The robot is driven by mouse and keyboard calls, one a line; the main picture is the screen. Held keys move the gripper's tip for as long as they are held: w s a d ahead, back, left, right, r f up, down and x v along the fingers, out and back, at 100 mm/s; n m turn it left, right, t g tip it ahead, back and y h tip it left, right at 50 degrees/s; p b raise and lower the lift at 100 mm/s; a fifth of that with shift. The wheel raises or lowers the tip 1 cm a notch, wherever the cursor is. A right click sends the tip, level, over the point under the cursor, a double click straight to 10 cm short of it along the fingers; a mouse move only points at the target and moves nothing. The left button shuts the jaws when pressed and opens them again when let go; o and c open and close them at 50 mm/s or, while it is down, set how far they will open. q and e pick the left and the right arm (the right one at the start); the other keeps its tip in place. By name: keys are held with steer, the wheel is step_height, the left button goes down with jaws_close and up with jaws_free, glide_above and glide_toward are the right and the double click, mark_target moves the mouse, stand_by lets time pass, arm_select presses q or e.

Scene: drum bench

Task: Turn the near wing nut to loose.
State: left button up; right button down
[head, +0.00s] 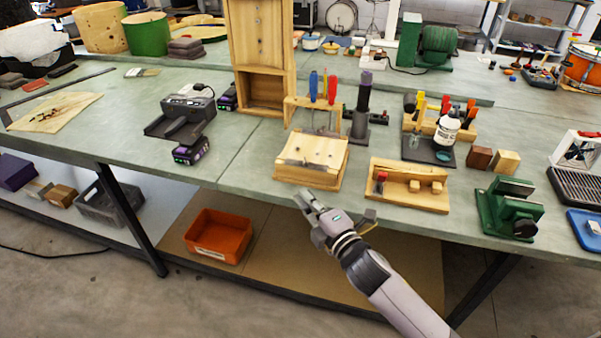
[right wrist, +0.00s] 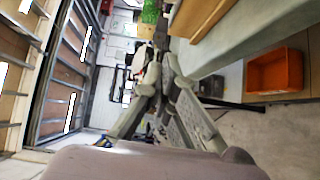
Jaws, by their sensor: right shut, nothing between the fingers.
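No wing nut can be made out clearly at this size. A wooden block with a sloped top (head: 312,152) stands at the near edge of the bench, with small dark metal parts on it too small to tell. My right gripper (head: 305,198) is shut and empty, just in front of and below that block, apart from it and off the bench edge. Its shut fingers also show in the right wrist view (right wrist: 165,62), with the bench edge to the right of them. My left gripper is not in view.
A low wooden fixture (head: 408,199) with small blocks and a green vise-like tool (head: 512,207) stand along the near edge to the right. A screwdriver rack (head: 300,102) stands behind the sloped block. An orange bin (head: 218,235) is on the lower shelf.

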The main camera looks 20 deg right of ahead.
mark_target(306, 162)
steer(key=x, duration=0.3)
steer(key=p+x, duration=0.1)
steer(key=x, duration=0.3)
steer(key=r+x, duration=0.1)
steer(key=x, duration=0.2)
steer(key=shift+w, duration=0.2)
steer(key=d, duration=0.1)
steer(key=d+p, duration=0.1)
steer(key=d, duration=0.1)
steer(key=shift+s+d, duration=0.2)
steer(key=shift+s, duration=0.2)
steer(key=shift+d, duration=0.25)
steer(key=shift+f, duration=0.1)
steer(key=shift+a, duration=0.1)
steer(key=shift+s+d+n+g+y+p, duration=0.15)
steer(key=shift+d+n+g+y+p, duration=0.1)
steer(key=shift+n+y, duration=0.5)
steer(key=shift+s+d+n+g+y+p, duration=0.1)
steer(key=shift+d+n+g+y+p, duration=0.25)
steer(key=shift+y, duration=0.6)
steer(key=shift+n+y, duration=0.4)
steer(key=shift+n, duration=0.1)
